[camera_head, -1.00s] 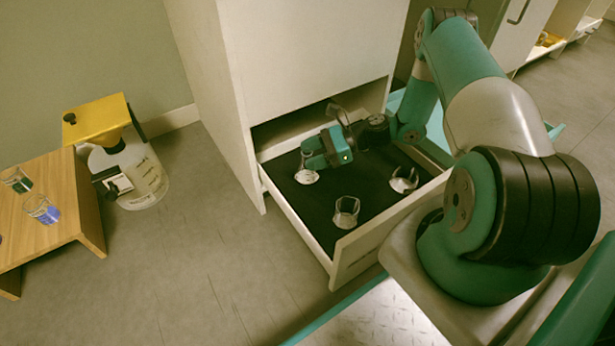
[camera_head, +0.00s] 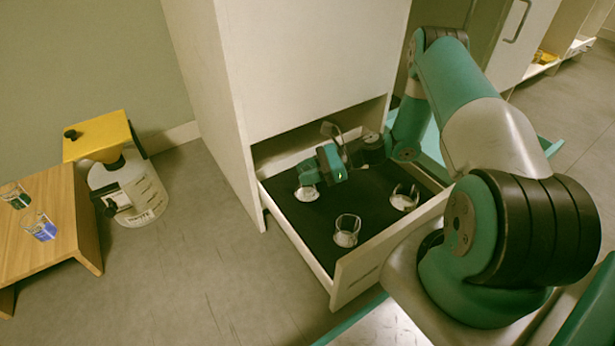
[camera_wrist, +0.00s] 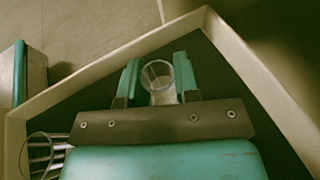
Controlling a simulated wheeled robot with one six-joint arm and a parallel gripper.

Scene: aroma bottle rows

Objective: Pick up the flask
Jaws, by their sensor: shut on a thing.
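A clear glass flask (camera_wrist: 158,82) stands between the two teal fingers of my gripper (camera_wrist: 158,78) in the wrist view. The fingers are shut on it from both sides. In the head view my gripper (camera_head: 318,168) is low inside the open drawer, and the flask (camera_head: 307,193) shows partly below it, near the drawer's left side. The fingers hide its upper part. Whether its base touches the drawer floor I cannot tell.
The open drawer (camera_head: 352,284) has a dark floor. Two more glass vessels stand in it, one at the front (camera_head: 346,231) and one at the right (camera_head: 404,198). The white cabinet (camera_head: 300,60) rises behind. A wooden table (camera_head: 60,240) with small glasses is at left.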

